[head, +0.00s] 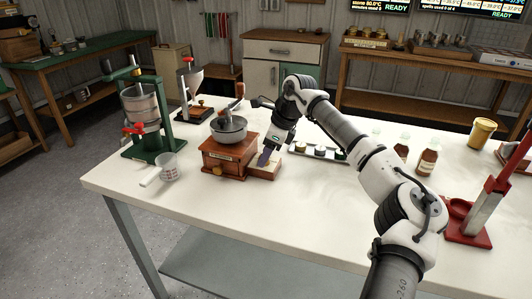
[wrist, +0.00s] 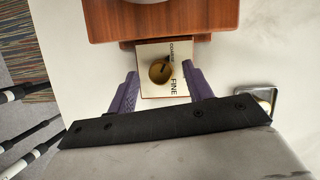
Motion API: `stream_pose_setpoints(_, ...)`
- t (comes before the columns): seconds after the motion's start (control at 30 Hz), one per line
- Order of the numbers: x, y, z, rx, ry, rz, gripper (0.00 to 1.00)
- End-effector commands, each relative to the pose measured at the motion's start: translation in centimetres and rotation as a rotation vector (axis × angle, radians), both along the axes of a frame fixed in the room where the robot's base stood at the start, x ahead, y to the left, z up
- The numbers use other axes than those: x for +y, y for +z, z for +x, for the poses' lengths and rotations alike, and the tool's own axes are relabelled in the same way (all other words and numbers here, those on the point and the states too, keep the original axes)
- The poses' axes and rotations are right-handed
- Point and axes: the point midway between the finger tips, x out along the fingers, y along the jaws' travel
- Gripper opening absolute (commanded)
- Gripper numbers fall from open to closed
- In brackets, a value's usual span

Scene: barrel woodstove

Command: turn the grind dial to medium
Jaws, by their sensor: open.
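The grind dial (wrist: 160,70) is a round brass knob on a cream plate (wrist: 150,90) beside the wooden grinder body. The plate reads FINE and, smaller, a word that looks like COARSE. A dark mark on the knob appears to point toward the upper right in the wrist view, but its exact setting is hard to read. My gripper (head: 264,158) is over the right side of the grinder (head: 224,157). In the wrist view its purple fingers are open, one on each side of the dial, with visible gaps to the knob. The head view does not show the knob clearly.
A tray of small round items (head: 320,152) lies just right of my gripper. Brown bottles (head: 427,160) and a red press (head: 470,235) stand farther right. The front tabletop is clear.

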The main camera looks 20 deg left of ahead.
Motion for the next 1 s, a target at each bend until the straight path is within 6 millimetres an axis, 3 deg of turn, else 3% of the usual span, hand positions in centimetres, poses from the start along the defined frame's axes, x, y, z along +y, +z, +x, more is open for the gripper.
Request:
stream_pose_setpoints(0.37,0.21,-0.52,-0.04,0.000,0.000,0.000,0.49)
stream_pose_setpoints(0.7,0.21,-0.49,-0.04,0.000,0.000,0.000,0.07)
stream_pose_setpoints(1.0,0.20,-0.51,-0.07,-0.002,-0.041,0.000,0.07)
